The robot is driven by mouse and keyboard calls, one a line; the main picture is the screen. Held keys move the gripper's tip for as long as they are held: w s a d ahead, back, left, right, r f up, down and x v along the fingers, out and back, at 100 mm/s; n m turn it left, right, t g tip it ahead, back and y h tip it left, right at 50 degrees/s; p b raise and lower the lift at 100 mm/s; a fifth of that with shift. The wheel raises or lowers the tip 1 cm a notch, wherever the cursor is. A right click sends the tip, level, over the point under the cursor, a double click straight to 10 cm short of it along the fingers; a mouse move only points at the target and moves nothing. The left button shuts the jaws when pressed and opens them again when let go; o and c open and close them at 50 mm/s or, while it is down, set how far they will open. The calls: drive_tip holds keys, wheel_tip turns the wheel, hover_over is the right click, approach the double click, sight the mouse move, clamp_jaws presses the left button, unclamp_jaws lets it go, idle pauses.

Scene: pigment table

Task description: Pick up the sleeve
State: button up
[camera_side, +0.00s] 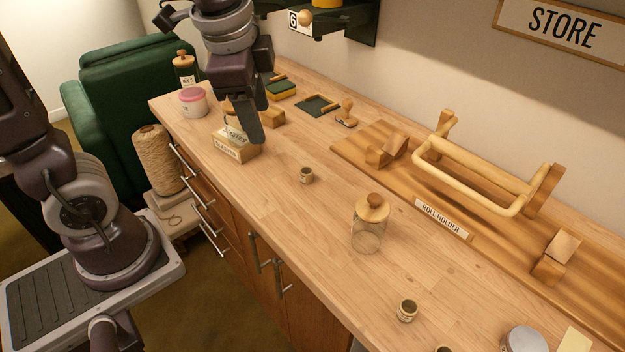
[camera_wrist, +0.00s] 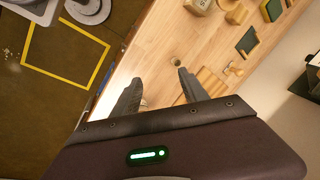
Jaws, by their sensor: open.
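A pale sleeve-like piece with dark lettering (camera_side: 234,134) sits on a small wooden block labelled as sleeves (camera_side: 235,152), at the left part of the bench in the side view. My gripper (camera_side: 250,132) hangs just in front of it and hides part of it. I cannot tell whether they touch. A pale block-like thing (camera_wrist: 199,6) at the top edge there is probably the labelled block, cut off by the frame.
A small dark-topped cup (camera_side: 306,176) stands on clear bench, also in the wrist view (camera_wrist: 177,62). Nearby are a pink-lidded jar (camera_side: 193,102), green pads (camera_side: 318,105) and a stamp (camera_side: 347,113). A glass jar (camera_side: 369,230) and roll holder (camera_side: 480,180) stand rightward.

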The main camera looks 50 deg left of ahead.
drive_tip(key=w+f+m+g+y, duration=0.1)
drive_tip(key=w+f+m+g, duration=0.1)
drive_tip(key=w+f+m, duration=0.5)
drive_tip(key=m, duration=0.2)
hover_over(308, 180)
drive_tip(key=d, duration=0.1)
drive_tip(key=d+x, duration=0.1)
drive_tip(key=x, duration=0.4)
drive_tip(key=shift+m+g+y, duration=0.3)
drive_tip(key=shift+m+g, duration=0.1)
drive_tip(key=x, duration=0.8)
drive_tip(key=shift+w+d+f, duration=0.15)
drive_tip(key=shift+d+f, duration=0.05)
drive_tip(key=shift+f, duration=0.05)
clamp_jaws()
